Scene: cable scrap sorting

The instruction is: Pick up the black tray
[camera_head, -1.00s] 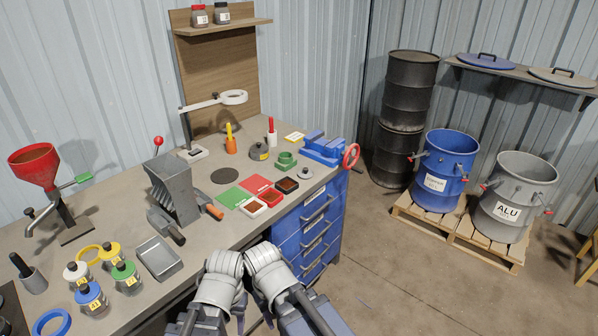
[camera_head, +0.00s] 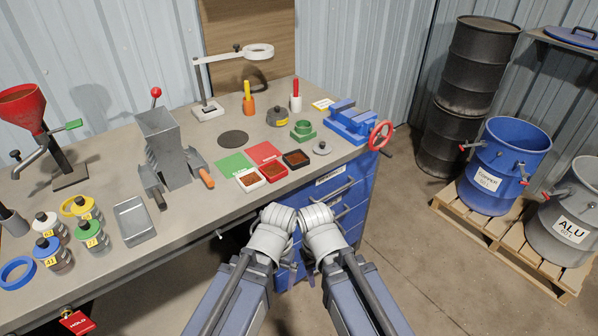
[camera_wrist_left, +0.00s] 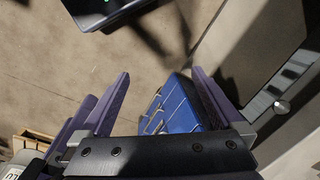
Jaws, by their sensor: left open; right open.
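The black tray (camera_head: 296,159) is a small open dish with reddish-brown bits in it, flat on the bench beside the red tray. My left gripper (camera_wrist_left: 161,75) is open in the left wrist view, with nothing between its purple fingers; the blue drawer unit shows beyond them. In the head view my left wrist (camera_head: 272,228) and right wrist (camera_head: 318,228) are side by side in front of the bench, apart from the tray. My right gripper is open, mostly hidden below its wrist.
The red tray (camera_head: 273,170) and white tray (camera_head: 250,179) stand left of the black tray. A grey weight-like piece (camera_head: 321,148) is on its right, a green block (camera_head: 302,130) behind. The blue vise (camera_head: 352,122) is at the bench's right end, above the blue drawers (camera_head: 340,195).

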